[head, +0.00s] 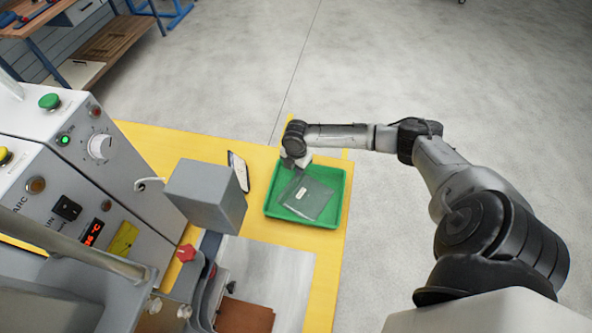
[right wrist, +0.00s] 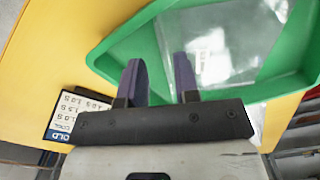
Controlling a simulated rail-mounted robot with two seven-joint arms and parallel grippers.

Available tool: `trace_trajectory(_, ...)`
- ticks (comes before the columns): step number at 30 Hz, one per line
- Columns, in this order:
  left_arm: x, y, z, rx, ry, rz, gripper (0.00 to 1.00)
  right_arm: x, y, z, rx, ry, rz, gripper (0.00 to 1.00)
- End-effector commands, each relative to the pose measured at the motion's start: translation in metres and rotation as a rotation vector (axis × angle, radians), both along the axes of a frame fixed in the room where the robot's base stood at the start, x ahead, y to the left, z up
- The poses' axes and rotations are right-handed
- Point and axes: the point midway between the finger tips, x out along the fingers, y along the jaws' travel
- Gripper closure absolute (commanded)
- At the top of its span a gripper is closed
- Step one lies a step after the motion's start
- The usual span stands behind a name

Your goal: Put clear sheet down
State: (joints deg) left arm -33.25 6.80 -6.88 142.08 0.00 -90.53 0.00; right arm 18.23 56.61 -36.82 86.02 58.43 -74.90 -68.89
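The clear sheet (head: 318,203), a see-through flat piece with a small pale label, lies in the green tray (head: 340,207). In the right wrist view the sheet (right wrist: 245,35) shows at the upper right inside the tray (right wrist: 115,55). My right gripper (head: 297,164) is over the tray's far left part, close to the sheet's edge. In the right wrist view its two dark fingers (right wrist: 159,80) stand apart with nothing clamped between them; the right finger overlaps the sheet's edge in the picture. I cannot tell whether it touches. My left gripper is not in view.
The tray rests on a yellow table (head: 262,165). A small printed card or device (head: 238,171) lies left of it. A grey welding machine (head: 75,190) with knobs fills the left, and its grey box (head: 205,195) juts out near the tray.

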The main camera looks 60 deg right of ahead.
Motion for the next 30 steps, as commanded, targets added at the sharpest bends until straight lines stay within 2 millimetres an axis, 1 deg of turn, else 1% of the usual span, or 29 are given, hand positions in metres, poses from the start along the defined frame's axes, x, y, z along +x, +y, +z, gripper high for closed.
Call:
trace_trajectory(1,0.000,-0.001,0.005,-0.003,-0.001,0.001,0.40,0.001,-0.001,0.014,-0.001,-0.003,0.001,0.71)
trace_trajectory(3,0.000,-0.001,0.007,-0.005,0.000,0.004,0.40,0.001,-0.001,0.027,-0.002,-0.003,0.000,0.71)
trace_trajectory(9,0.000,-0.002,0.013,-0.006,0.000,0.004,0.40,0.000,0.000,0.059,-0.001,-0.001,0.000,0.71)
trace_trajectory(15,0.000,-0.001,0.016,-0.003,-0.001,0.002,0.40,0.000,0.000,0.078,0.000,-0.001,0.000,0.71)
trace_trajectory(17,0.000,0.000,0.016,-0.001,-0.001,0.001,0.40,-0.001,0.004,0.079,0.003,0.000,0.000,0.71)
trace_trajectory(18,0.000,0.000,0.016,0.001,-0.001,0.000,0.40,-0.003,0.011,0.076,0.006,0.001,0.000,0.71)
trace_trajectory(20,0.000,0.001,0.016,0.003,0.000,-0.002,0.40,-0.008,0.030,0.067,0.016,0.002,-0.002,0.71)
trace_trajectory(23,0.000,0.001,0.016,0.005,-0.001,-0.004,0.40,-0.027,0.085,0.041,0.047,-0.009,-0.031,0.71)
trace_trajectory(24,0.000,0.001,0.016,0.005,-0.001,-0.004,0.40,-0.039,0.112,0.031,0.066,-0.020,-0.058,0.71)
trace_trajectory(25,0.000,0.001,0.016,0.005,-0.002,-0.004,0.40,-0.048,0.133,0.025,0.081,-0.030,-0.086,0.71)
trace_trajectory(26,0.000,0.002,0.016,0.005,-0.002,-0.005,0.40,-0.058,0.154,0.020,0.098,-0.043,-0.121,0.71)
trace_trajectory(27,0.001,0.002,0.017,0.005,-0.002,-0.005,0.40,-0.072,0.179,0.016,0.122,-0.061,-0.178,0.71)
trace_trajectory(29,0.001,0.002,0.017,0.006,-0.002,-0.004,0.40,-0.093,0.211,0.015,0.156,-0.090,-0.282,0.71)
trace_trajectory(30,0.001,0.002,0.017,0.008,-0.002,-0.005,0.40,-0.105,0.228,0.017,0.178,-0.110,-0.363,0.71)
